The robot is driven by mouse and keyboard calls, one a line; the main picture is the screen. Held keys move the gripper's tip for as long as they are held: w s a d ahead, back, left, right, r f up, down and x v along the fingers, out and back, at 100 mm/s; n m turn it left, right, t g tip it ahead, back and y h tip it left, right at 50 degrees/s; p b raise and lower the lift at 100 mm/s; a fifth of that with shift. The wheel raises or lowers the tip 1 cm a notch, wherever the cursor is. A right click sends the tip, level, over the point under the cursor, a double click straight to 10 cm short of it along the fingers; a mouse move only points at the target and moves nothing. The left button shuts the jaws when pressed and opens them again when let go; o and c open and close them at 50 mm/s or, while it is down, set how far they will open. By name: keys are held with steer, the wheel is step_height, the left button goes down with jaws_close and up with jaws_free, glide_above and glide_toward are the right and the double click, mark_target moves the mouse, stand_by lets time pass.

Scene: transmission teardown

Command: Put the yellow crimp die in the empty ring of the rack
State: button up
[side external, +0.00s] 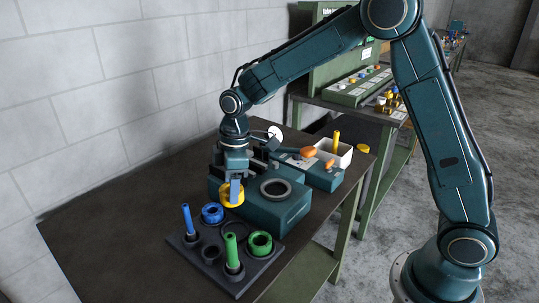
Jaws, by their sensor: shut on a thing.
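My gripper (235,186) points down and is shut on the yellow crimp die (231,197), a thick ring. The die is held near the rack's back edge, in front of the teal press block; its exact height above the rack is hard to tell. The dark rack (252,283) lies on the table. It holds a blue die (212,213) at the back left and a green die (260,243) at the right. An empty ring (233,227) seems to lie between them, partly hidden behind the green pin.
A blue pin (188,220) and a green pin (231,250) stand upright in the rack, with an empty dark socket (210,254) between them. The teal press (285,212) stands close behind. A white box (342,155) holds a yellow pin (336,142). The table's left side is clear.

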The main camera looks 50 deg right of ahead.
steer(key=shift+f, duration=5.55)
steer(key=shift+f, duration=0.1)
steer(key=o, duration=1.3)
steer(key=shift+f, duration=0.1)
steer(key=r, duration=0.8)
steer(key=s+d+r, duration=0.1)
steer(key=r, duration=0.3)
steer(key=shift+r, duration=0.15)
steer(key=shift+d+r, duration=0.1)
